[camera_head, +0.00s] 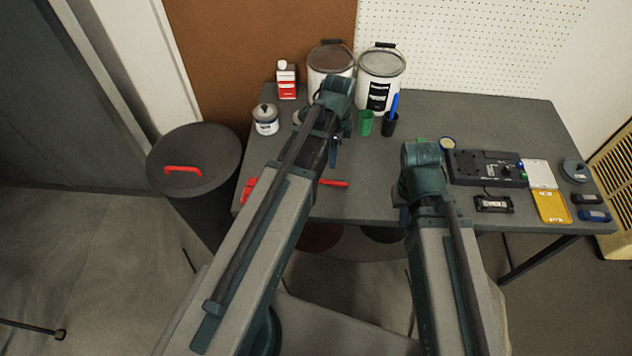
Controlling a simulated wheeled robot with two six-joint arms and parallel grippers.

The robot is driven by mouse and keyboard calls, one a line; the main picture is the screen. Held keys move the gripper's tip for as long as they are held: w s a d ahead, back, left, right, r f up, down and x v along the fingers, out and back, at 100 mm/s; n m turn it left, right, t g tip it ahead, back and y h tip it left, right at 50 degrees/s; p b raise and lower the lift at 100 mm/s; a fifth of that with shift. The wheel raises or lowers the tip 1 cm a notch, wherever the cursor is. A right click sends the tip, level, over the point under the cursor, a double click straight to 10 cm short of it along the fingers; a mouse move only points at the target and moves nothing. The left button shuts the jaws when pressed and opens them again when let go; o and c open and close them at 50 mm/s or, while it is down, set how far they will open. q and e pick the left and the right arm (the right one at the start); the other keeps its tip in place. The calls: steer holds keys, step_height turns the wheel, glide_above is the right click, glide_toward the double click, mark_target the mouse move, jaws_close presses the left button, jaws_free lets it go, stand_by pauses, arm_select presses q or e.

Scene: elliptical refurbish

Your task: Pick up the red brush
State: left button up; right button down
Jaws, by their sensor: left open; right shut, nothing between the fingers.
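A red piece (334,183) shows on the grey table (385,211) just right of my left forearm, and more red (248,187) shows left of it near the front left edge. My forearm covers the stretch between, so I cannot tell whether both belong to one red brush. My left gripper (334,152) points down above the table, a little above the right red piece in the picture. It is open, with nothing seen in it. My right gripper (401,194) is shut and empty near the front edge, mostly hidden by my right arm.
Two large cans (381,66), a red-and-white bottle (287,80), a small jar (265,120) and a green cup (365,123) stand toward the back. A black device (488,167) and a yellow tray (551,206) lie right. A dark bin (215,150) stands left.

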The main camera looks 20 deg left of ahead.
mark_target(333, 181)
arm_select(q)
steer(key=shift+w+f+b, duration=0.15)
steer(key=shift+f+b, duration=5.85)
steer(key=shift+f, duration=0.4)
steer(key=shift+r, duration=0.1)
jaws_close()
